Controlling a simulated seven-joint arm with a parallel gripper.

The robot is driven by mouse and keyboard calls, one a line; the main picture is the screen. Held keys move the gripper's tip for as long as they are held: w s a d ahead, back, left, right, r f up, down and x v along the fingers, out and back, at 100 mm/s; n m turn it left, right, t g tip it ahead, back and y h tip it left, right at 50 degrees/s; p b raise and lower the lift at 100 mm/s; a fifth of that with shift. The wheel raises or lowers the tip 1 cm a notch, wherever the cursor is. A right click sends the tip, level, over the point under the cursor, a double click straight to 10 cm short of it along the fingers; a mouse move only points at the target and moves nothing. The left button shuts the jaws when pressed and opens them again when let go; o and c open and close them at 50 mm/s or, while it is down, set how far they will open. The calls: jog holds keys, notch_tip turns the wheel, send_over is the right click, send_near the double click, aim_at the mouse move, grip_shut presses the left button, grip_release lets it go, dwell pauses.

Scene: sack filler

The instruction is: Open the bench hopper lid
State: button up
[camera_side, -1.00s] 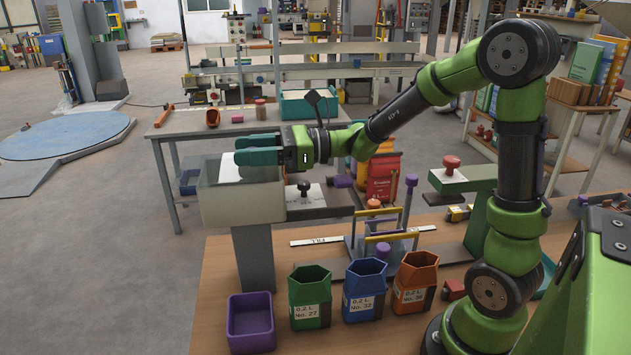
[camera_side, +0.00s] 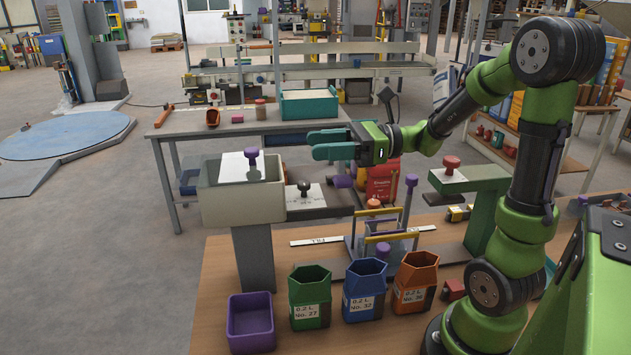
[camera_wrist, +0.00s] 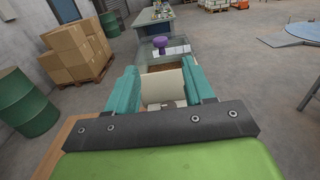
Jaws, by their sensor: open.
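The bench hopper (camera_side: 240,204) is a beige box on a grey post at the table's left end. Its white lid (camera_side: 236,168) lies at the top and carries an upright purple knob (camera_side: 251,154). In the wrist view, the knob (camera_wrist: 160,43) and lid (camera_wrist: 178,50) are at the hopper's far part, and a brownish strip inside the hopper (camera_wrist: 166,67) shows on the near side. My gripper (camera_side: 318,145) is open and empty, to the right of the knob and apart from it. In the wrist view, its teal fingers (camera_wrist: 160,88) frame the hopper's near wall.
Green, blue and orange cups (camera_side: 310,297) and a purple bin (camera_side: 250,322) stand on the table in front. A dark-knobbed plate (camera_side: 305,195) sits right of the hopper. A green stand with a red knob (camera_side: 451,163) is farther right.

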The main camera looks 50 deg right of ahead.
jog(key=v, duration=0.3)
jog(key=shift+s+d, duration=0.2)
jog(key=shift+s, duration=0.05)
jog(key=shift+w+d, duration=0.1)
jog(key=shift+c, duration=1.2)
jog(key=d+n+g+y, duration=0.1)
jog(key=w+d+g, duration=0.1)
jog(key=shift+d+f+n+y, duration=0.2)
jog(key=shift+d+n+y, duration=0.1)
jog(key=shift+n+y, duration=0.1)
jog(key=c, duration=0.7)
jog(key=shift+w, duration=0.15)
grip_shut()
jog(key=x, duration=1.3)
jog(key=shift+a, duration=0.2)
jog(key=shift+a+f, duration=0.1)
jog(key=shift+a, duration=0.05)
jog(key=shift+w, duration=0.1)
